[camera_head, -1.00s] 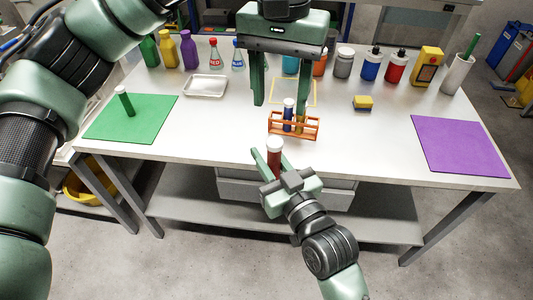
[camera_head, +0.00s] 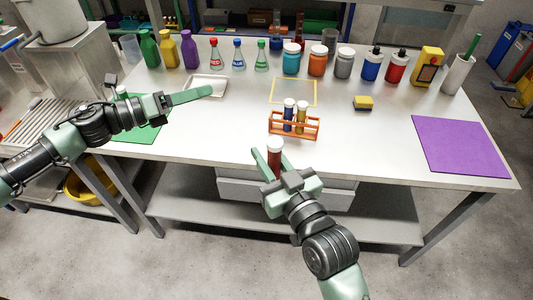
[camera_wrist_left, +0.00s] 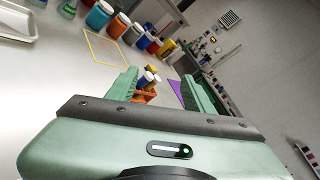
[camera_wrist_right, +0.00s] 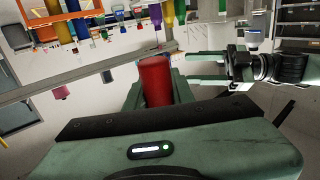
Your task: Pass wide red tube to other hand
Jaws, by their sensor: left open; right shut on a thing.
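The wide red tube (camera_head: 274,165) has a white cap and stands roughly upright in my right gripper (camera_head: 268,162), just off the table's front edge. The right wrist view shows the red tube (camera_wrist_right: 156,82) between that gripper's fingers, which are shut on it. My left gripper (camera_head: 206,92) is open and empty, over the left part of the table near the green mat, pointing right. It is well apart from the red tube. In the left wrist view nothing lies between its fingers (camera_wrist_left: 160,82); the rack's tubes show far beyond.
An orange rack (camera_head: 294,130) holds a blue tube (camera_head: 288,115) and a yellow tube (camera_head: 302,118). A white tray (camera_head: 206,85), green mat (camera_head: 140,136) and purple mat (camera_head: 460,147) lie on the table. Bottles line the back. A capped tube on the green mat is mostly hidden by my left arm.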

